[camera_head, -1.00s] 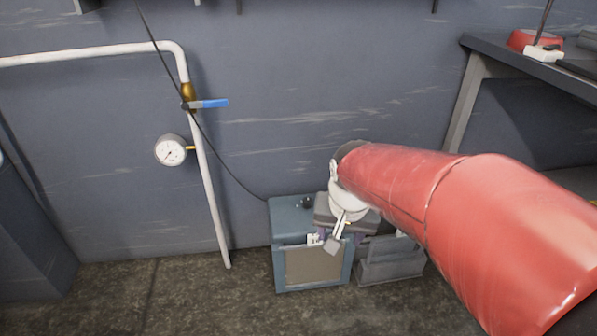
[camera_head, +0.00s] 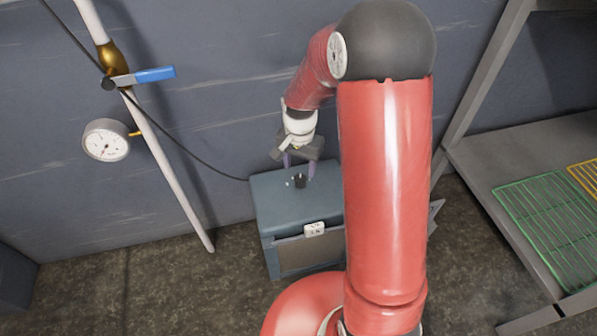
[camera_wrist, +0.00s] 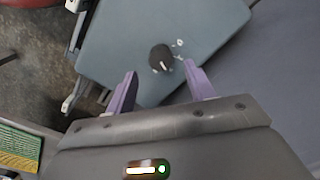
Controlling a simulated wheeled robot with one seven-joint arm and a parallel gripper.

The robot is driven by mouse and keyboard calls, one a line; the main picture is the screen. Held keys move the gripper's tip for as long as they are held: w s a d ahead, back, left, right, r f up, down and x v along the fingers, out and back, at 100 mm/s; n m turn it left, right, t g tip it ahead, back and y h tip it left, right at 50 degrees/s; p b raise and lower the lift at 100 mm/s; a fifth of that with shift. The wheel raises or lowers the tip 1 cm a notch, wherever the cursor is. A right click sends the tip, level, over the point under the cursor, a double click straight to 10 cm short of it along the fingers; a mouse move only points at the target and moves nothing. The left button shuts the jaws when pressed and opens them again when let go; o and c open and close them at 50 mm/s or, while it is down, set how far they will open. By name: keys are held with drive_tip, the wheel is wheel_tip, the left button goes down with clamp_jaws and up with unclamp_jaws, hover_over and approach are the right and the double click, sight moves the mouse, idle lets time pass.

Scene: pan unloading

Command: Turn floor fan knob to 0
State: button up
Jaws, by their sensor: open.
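The floor fan is a blue-grey box (camera_head: 275,208) standing on the floor against the wall. Its small black knob (camera_head: 300,181) is on the top face. In the wrist view the knob (camera_wrist: 161,58) is round and dark with a white pointer line, and small white marks lie beside it on the blue top. My gripper (camera_head: 301,170) is above the top, pointing down. Its two purple fingers are apart with nothing between them. In the wrist view my gripper (camera_wrist: 160,80) has one finger either side of the knob's line, and the knob shows beyond the tips. Contact cannot be told.
A white pipe (camera_head: 175,170) with a blue-handled valve (camera_head: 150,75) and a round gauge (camera_head: 106,140) runs down the wall at left. A black cable (camera_head: 200,160) leads to the box. A grey shelf (camera_head: 490,165) with green and yellow racks stands at right.

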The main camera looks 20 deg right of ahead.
sight(300, 179)
wheel_tip(300, 179, down, 5)
drive_tip(key=shift+r, duration=0.1)
drive_tip(key=shift+c, duration=0.2)
drive_tip(key=c, duration=0.9)
